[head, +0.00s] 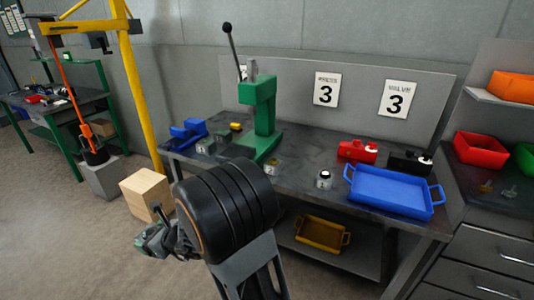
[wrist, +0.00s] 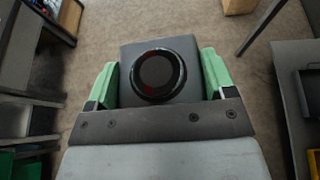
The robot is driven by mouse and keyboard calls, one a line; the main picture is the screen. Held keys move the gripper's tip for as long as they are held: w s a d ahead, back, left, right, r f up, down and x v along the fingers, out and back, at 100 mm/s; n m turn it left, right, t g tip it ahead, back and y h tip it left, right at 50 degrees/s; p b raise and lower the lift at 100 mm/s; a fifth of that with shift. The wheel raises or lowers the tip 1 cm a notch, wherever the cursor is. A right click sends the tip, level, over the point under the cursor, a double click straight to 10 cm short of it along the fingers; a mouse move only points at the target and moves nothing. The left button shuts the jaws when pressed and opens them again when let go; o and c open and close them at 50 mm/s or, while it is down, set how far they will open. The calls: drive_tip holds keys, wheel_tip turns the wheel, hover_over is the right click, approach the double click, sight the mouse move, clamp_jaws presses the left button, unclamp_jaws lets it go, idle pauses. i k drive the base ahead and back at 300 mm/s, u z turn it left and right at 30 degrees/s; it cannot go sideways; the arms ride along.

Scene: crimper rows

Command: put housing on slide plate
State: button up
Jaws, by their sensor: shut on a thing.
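My gripper (wrist: 160,78) is shut on a dark grey block with a round black-rimmed opening, which I take for the housing (wrist: 190,88); a green finger presses on each side. In the head view my gripper (head: 157,238) is low at the left, out over the floor in front of the workbench, with my arm partly in front. The housing is hard to make out there. A green lever press (head: 262,115) stands on the workbench. I cannot clearly tell which part is the slide plate; my arm may cover some of the area by the press base.
On the workbench (head: 300,172) are a blue item (head: 188,130), small grey blocks (head: 205,147), a white-and-black cylinder (head: 323,179), a red item (head: 357,151), a black item (head: 408,162) and a blue tray (head: 392,193). A wooden box (head: 146,193) stands on the floor by a yellow post (head: 135,90).

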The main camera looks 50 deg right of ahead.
sight(235, 155)
drive_tip(key=z, duration=1)
drive_tip(key=i, duration=0.3)
